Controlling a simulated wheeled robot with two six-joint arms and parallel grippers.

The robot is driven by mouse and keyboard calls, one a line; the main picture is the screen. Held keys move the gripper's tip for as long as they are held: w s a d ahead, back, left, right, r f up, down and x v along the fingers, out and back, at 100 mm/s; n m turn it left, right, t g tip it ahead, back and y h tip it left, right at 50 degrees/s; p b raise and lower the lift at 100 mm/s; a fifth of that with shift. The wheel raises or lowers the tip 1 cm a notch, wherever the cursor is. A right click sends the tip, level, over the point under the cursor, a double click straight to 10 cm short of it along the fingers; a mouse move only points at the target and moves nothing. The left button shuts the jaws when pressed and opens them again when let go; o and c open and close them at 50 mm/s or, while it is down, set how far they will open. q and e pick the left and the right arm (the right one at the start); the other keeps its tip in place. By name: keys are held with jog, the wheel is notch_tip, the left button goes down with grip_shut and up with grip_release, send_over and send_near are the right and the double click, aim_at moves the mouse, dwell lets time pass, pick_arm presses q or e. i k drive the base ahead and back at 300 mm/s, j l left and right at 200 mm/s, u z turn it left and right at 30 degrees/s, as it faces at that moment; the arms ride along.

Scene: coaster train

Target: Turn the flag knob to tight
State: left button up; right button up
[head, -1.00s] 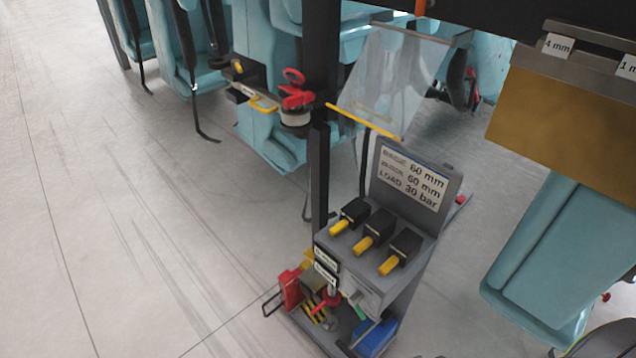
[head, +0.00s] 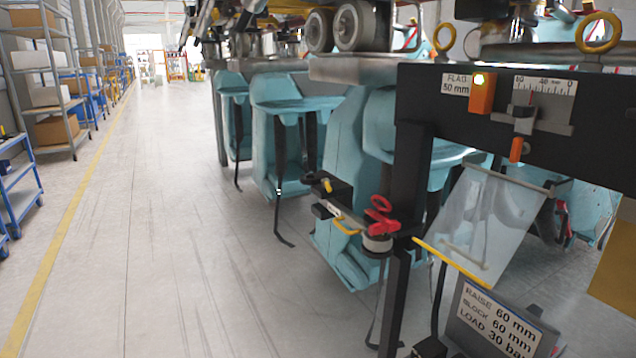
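A label (head: 455,84) reading "FLAG 50 mm" is fixed on the dark beam (head: 425,100) at the upper right. Beside it is an orange block (head: 482,94) with a lit yellow lamp. Neither of my grippers is in view.
Below the beam hangs a clear sheet (head: 490,220) with a yellow edge. A red-handled fitting (head: 380,215) sits on the dark post (head: 408,180). A sign panel (head: 500,318) stands lower right. Teal seats (head: 290,130) fill the middle. The floor at left (head: 150,220) is clear.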

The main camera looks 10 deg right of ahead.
aim_at(519, 146)
jog(key=z, duration=1.45)
